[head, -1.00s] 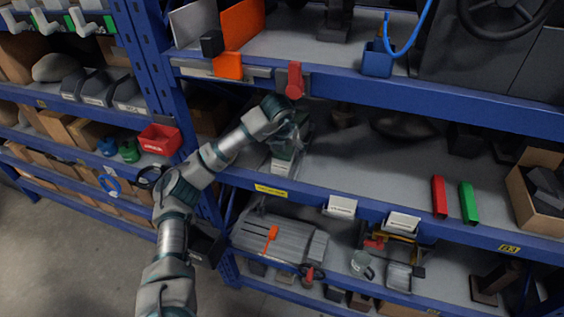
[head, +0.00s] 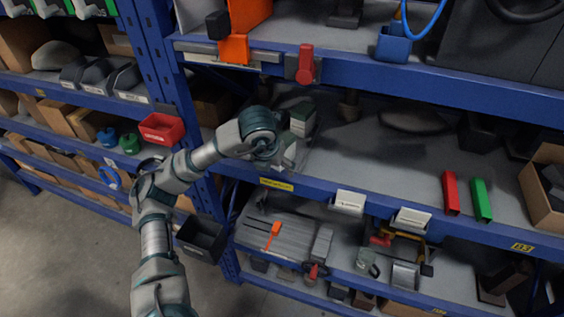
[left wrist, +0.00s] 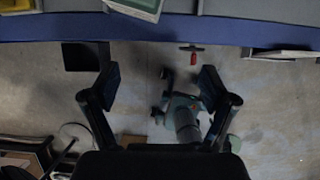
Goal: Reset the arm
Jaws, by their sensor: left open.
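My left arm comes in from the lower left in the head view and bends toward the middle shelf bay. My left gripper (left wrist: 160,85) shows in the left wrist view with its two dark fingers wide apart and nothing between them. In the head view the wrist (head: 262,140) hides most of that gripper, in front of the middle shelf's left end. The wrist view looks past a blue shelf edge (left wrist: 200,32) at the top toward the floor (left wrist: 275,105). My right gripper is in neither view.
Blue shelving (head: 400,225) surrounds the arm. A red handle (head: 306,64) projects from the upper shelf edge. A black bin (head: 202,238) sits near the forearm. A red block (head: 451,192) and a green block (head: 481,200) stand on the middle shelf. Open floor (head: 60,235) lies lower left.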

